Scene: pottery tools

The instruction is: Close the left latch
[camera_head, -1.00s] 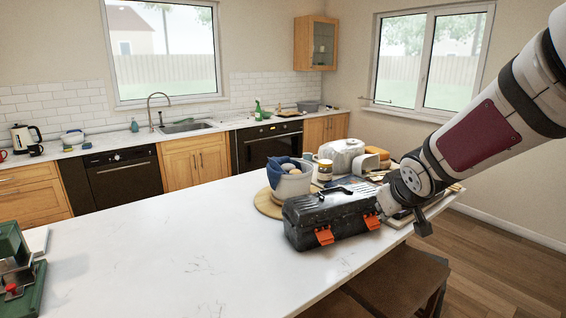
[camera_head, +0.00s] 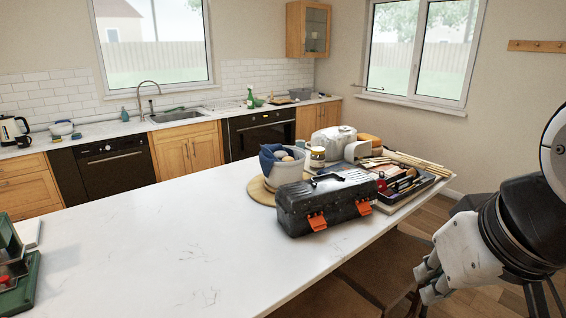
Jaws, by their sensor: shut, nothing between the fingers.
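A black toolbox (camera_head: 300,207) with a dark handle on its lid stands on the white counter. Its lid looks down. Two orange latches sit on its front face: the left latch (camera_head: 317,221) and the right latch (camera_head: 364,208). Both show clearly, but at this size I cannot tell whether either is fastened. My gripper (camera_head: 430,281) is at the lower right, off the counter's front edge and well apart from the toolbox. Its fingers are shut and empty.
A dark tray (camera_head: 424,184) of tools lies right of the toolbox. A pale bucket (camera_head: 285,174) with a blue cloth stands behind it on a wooden board. Brown seats (camera_head: 375,265) stand below the counter's front edge. The counter left of the toolbox is mostly clear.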

